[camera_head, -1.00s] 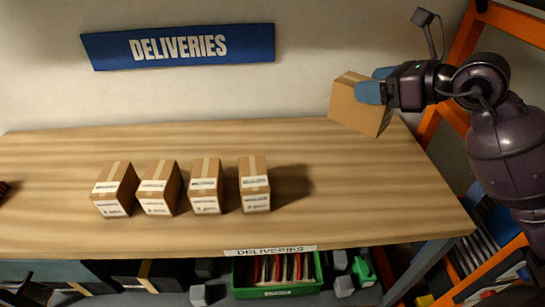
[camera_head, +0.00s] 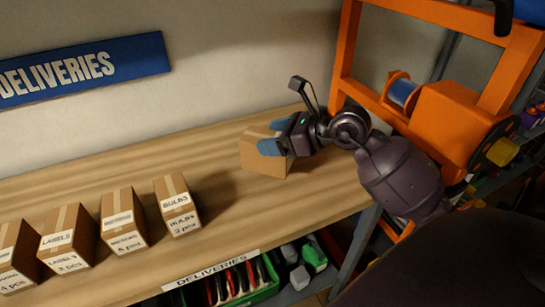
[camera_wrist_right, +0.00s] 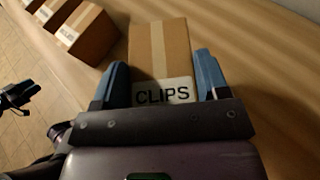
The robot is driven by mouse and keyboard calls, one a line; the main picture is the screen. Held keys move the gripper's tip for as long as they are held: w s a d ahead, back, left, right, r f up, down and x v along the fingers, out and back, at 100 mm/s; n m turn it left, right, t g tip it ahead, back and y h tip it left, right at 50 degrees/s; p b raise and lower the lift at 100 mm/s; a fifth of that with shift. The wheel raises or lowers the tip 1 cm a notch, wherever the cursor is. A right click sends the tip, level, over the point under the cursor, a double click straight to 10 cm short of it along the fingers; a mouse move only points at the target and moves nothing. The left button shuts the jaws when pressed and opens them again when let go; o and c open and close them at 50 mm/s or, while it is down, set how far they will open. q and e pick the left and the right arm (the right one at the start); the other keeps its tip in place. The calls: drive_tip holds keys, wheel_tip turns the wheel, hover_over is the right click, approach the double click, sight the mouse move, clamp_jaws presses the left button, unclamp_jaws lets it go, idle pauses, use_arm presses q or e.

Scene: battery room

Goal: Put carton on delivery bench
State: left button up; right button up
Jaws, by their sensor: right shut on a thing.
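My right gripper (camera_head: 272,146) is shut on a brown carton (camera_head: 264,162) at the back right of the delivery bench. In the right wrist view the carton (camera_wrist_right: 160,52) sits between the blue fingertips (camera_wrist_right: 160,75) and its label reads CLIPS. The carton is at or just above the bench top; I cannot tell whether it touches. The wooden delivery bench (camera_head: 225,236) carries a DELIVERIES strip on its front edge.
Several labelled cartons stand in a row on the bench, the nearest being the BULBS carton (camera_head: 178,205). Bare wood lies between it and the held carton. An orange frame (camera_head: 348,60) stands behind my right arm. A green crate (camera_head: 262,292) is below the bench.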

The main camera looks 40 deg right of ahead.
drive_tip(key=shift+f+b, duration=0.6)
drive_tip(key=shift+f, duration=2.15)
drive_tip(key=shift+f, duration=0.1)
drive_tip(key=o, duration=1.1)
drive_tip(key=shift+f, duration=0.1)
drive_tip(key=shift+o, duration=0.2)
drive_tip(key=shift+r, duration=0.2)
drive_tip(key=p+v, duration=0.1)
drive_tip(key=v, duration=1.1)
drive_tip(key=shift+s+f, duration=0.1)
drive_tip(key=shift+f, duration=0.05)
